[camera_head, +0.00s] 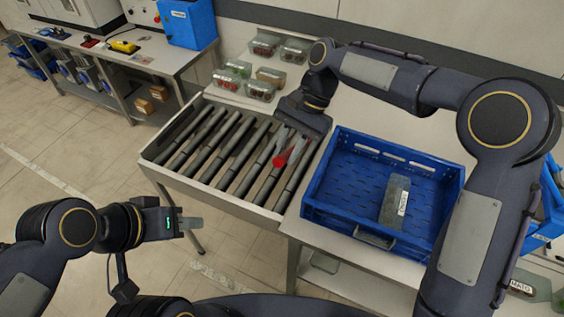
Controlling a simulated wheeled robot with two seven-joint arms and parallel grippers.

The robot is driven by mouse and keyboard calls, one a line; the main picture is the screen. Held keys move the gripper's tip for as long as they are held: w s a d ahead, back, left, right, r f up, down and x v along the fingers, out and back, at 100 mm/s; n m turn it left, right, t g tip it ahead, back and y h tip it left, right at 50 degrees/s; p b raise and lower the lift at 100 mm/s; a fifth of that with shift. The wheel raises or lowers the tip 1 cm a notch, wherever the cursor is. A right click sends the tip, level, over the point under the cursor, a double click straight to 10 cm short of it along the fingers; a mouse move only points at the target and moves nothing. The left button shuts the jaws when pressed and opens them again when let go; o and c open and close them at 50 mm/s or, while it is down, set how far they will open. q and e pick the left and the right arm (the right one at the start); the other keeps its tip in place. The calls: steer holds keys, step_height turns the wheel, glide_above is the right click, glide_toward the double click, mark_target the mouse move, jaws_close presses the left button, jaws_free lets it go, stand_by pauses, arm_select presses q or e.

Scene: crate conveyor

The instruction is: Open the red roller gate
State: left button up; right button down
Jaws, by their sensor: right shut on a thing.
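The red roller gate (280,161) shows as a small red piece over the right end of the roller conveyor (170,165), close to the blue crate. My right gripper (287,147) reaches down over it from the back and is shut on it; the wrist hides part of the gate and the hold. My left gripper (190,222) is in front of the conveyor, over the floor and away from the gate. It is seen from the side, so its finger gap cannot be made out.
Several small bins (260,90) stand behind the conveyor. A workbench (160,63) with a blue box (188,22) is at the back left. The rollers left of the gate are bare.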

steer(key=shift+w+d+r+g, duration=0.25)
steer(key=shift+w+r, duration=0.25)
steer(key=shift+r, duration=0.25)
steer(key=shift+w+d+r+g, duration=0.15)
steer(key=shift+w+r+g, duration=0.1)
steer(key=shift+w+r, duration=0.35)
steer(key=shift+s+r, duration=0.1)
steer(key=c, duration=1.2)
jaws_free()
steer(key=shift+c, duration=0.2)
steer(key=v, duration=0.7)
steer(key=shift+d+r, duration=0.25)
